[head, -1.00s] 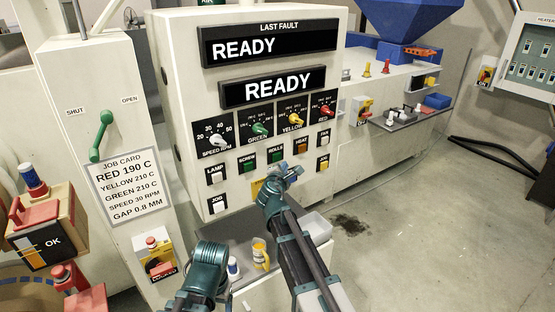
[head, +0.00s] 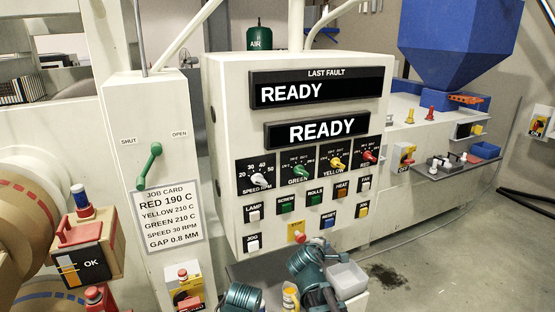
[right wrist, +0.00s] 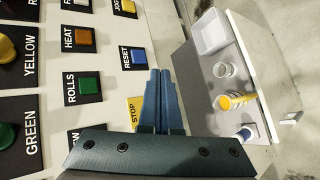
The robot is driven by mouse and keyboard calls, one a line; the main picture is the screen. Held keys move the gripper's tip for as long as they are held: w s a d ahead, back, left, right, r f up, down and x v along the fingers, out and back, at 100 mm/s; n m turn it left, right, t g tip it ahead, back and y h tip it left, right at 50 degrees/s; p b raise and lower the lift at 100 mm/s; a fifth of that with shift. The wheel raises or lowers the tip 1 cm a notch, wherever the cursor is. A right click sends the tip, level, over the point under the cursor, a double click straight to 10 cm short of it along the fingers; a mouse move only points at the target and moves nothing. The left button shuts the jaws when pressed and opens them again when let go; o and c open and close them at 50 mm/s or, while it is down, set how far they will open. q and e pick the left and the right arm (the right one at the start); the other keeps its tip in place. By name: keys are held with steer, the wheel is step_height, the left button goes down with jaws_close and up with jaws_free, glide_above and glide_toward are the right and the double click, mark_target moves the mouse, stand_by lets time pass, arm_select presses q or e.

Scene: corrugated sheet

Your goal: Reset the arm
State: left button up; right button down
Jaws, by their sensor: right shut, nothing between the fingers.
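My right gripper (head: 312,262) is teal and sits low in the head view, in front of the control panel's (head: 232,150) lower edge. In the right wrist view its two blue fingers (right wrist: 163,98) are together and hold nothing. The blue RESET button (head: 328,221) is uncovered above the gripper; it also shows beyond the fingertips in the wrist view (right wrist: 137,56). A teal part of my other arm (head: 240,298) shows at the bottom edge; the left gripper's fingers are not visible. Both panel displays (head: 322,129) read READY.
The red STOP button (head: 299,232) is just left of the right gripper. A green lever (head: 149,165) is at left. Floor at right is open.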

steer(key=s+a+f+m+g+y, duration=0.1)
steer(key=s+a+f+m+g, duration=0.2)
steer(key=s, duration=0.6)
steer(key=s+a+f+m+g+y, duration=0.2)
steer(key=s+a+f+m+g, duration=0.1)
steer(key=s, duration=0.5)
steer(key=s+a+f+m+g+y+b, duration=0.1)
steer(key=s+a+f+m+g+y, duration=0.1)
steer(key=s+a+f, duration=0.4)
steer(key=s+a+m+g, duration=0.1)
steer(key=s+a+g, duration=0.1)
steer(key=s, duration=0.1)
steer(key=shift+s+a+f+m, duration=0.2)
steer(key=shift+s+f+m, duration=0.05)
steer(key=shift+s+m, duration=0.15)
steer(key=shift+w, duration=0.1)
